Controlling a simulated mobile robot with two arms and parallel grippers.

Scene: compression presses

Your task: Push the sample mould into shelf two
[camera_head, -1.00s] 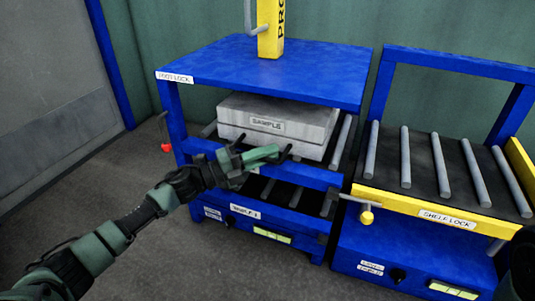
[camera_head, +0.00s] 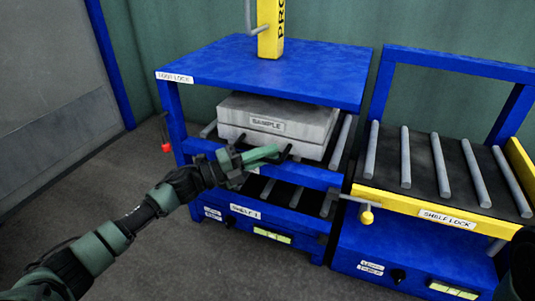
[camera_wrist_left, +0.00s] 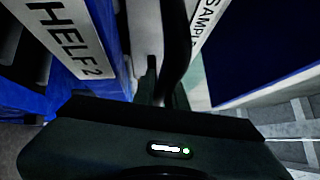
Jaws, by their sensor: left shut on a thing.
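The sample mould (camera_head: 285,115) is a grey block with a "SAMPLE" label on its front. It lies on the rollers of the upper shelf of the blue press, under the blue top plate (camera_head: 270,70). My left gripper (camera_head: 280,153) is at the mould's front face, below the label, and is shut on a dark handle there. In the left wrist view a dark curved bar (camera_wrist_left: 175,40) lies at the fingers, with the mould's label beside it. The shelf two label (camera_wrist_left: 68,35) shows there on a blue beam. In the head view my gripper partly hides this beam.
A lower shelf labelled "SHELF 1" (camera_head: 245,211) is below. A red knob (camera_head: 166,148) is at the left. The floor at left is clear.

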